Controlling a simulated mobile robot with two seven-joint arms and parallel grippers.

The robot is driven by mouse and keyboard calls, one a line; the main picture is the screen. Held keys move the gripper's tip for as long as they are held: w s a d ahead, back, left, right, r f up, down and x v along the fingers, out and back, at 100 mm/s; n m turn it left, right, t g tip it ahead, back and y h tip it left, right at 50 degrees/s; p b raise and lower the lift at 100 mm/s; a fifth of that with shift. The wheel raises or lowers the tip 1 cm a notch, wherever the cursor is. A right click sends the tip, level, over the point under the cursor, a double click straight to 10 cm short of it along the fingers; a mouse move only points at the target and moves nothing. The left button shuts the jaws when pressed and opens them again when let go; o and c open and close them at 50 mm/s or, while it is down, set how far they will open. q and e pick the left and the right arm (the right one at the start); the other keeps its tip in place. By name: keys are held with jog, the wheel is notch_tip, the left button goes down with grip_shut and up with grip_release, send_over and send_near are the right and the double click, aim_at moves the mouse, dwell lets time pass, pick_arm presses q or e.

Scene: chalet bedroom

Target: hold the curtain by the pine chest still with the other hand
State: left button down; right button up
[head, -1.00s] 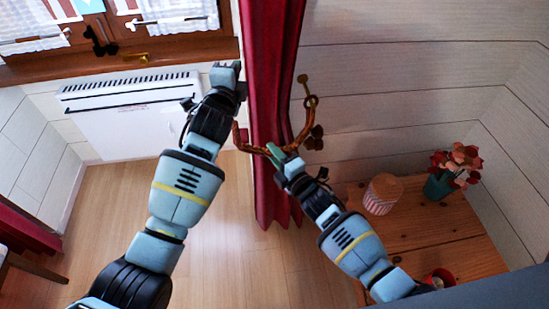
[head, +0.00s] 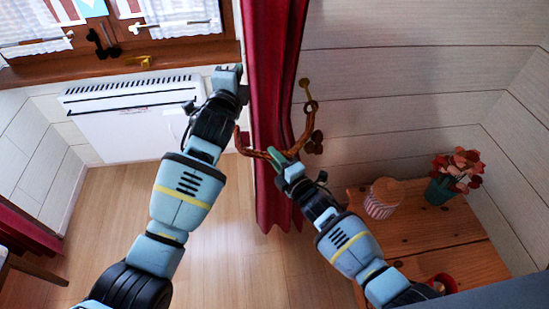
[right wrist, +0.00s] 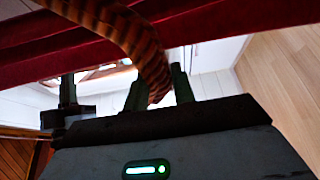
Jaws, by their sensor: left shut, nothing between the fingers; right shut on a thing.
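The red curtain (head: 273,60) hangs in folds from the top of the head view, left of the pine chest (head: 440,228). My left gripper (head: 228,76) is shut and empty at the curtain's left edge; I cannot tell whether it touches the cloth. A brown rope tieback (head: 303,140) loops across the front of the curtain. My right gripper (head: 274,157) is shut on the tieback in front of the curtain. In the right wrist view the striped rope (right wrist: 150,62) runs down between the fingers, with the red cloth (right wrist: 200,28) behind.
A brass hook (head: 304,84) is on the wall right of the curtain, with the rope's ring close below it. On the chest are a striped jar (head: 383,199) and a flower pot (head: 440,190). A white heater (head: 125,115) stands under the window. The floor at left is open.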

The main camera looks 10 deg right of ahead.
jog(key=o, duration=1.1)
jog(key=v, duration=1.2)
jog(key=shift+a, duration=0.1)
